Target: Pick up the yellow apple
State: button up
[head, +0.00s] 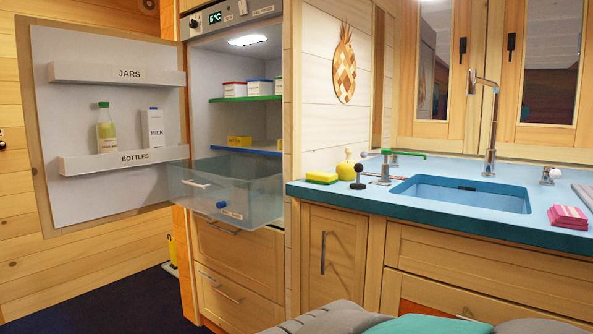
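No plainly recognisable yellow apple shows in the head view. A small rounded yellow thing (346,170) with a narrower top stands at the left end of the blue counter, by the wall. It is too small to tell whether it is an apple, and a black-knobbed item (358,176) stands partly in front of it. Grey and teal rounded parts at the bottom edge look like my own arm. My gripper is not in view.
The blue counter (468,229) holds a sink (462,196), tap (492,125), sponge (322,178) and pink stack (568,217). The fridge door (100,205) stands open at left. A clear drawer (235,188) juts out. Dark floor (95,285) is free at lower left.

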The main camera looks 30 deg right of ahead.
aim_at(345, 170)
jog(key=z, duration=1.2)
jog(key=i+j+z, duration=0.1)
jog(key=j, duration=0.4)
jog(key=i+j+z, duration=0.15)
jog(key=j, duration=0.3)
jog(key=k, duration=0.05)
